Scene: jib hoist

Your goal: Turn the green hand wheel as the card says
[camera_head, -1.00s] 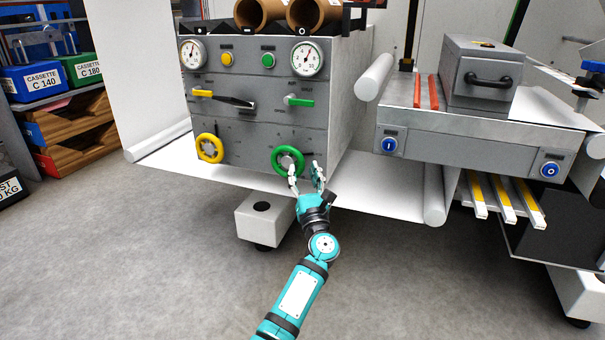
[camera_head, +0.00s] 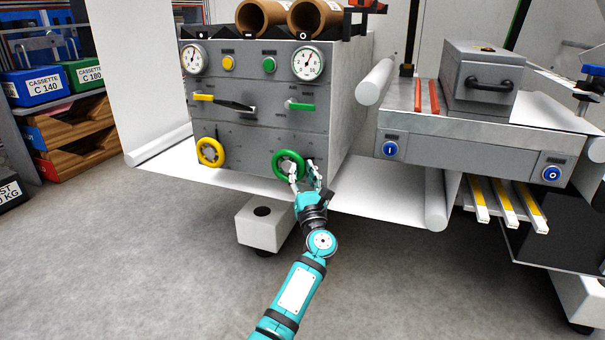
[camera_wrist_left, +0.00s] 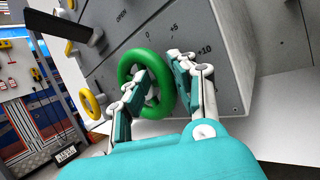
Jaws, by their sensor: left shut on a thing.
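The green hand wheel (camera_head: 277,161) is on the lower right of the grey panel's front. In the left wrist view the wheel (camera_wrist_left: 150,54) is a thick green ring, with scale marks 0, +5 and +10 on the panel beyond it. My left gripper (camera_head: 304,169) is at the wheel's right lower side and shut on its rim. In the wrist view its two fingers (camera_wrist_left: 165,80) stand on either side of the rim, hiding part of it. No card that I can read shows. My right gripper is not in view.
A yellow hand wheel (camera_head: 201,152) is left of the green one on the panel (camera_head: 245,150). Above are yellow and green levers (camera_head: 300,106) and two dials (camera_head: 308,63). A white sheet (camera_head: 375,195) and a roller (camera_head: 436,200) lie to the right. The floor in front is clear.

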